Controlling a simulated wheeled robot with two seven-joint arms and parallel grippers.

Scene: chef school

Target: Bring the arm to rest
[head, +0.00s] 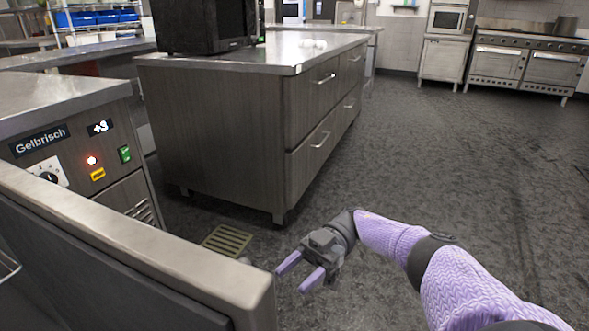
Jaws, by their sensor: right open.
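My right gripper (301,276) is open and empty, its two purple fingertips spread apart. My right arm comes in from the lower right, bent, with the gripper pointing to the lower left. The gripper is over the dark floor, just right of the end of the near steel counter edge (235,277). No object is between its fingers. My left gripper is not in view.
A drawer cabinet (228,135) with a black oven-like box (205,25) on top stands ahead. A Gelbrisch unit (80,150) is at left. A floor grate (227,241) lies near the gripper. Ranges (525,62) stand far right. The floor at right is clear.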

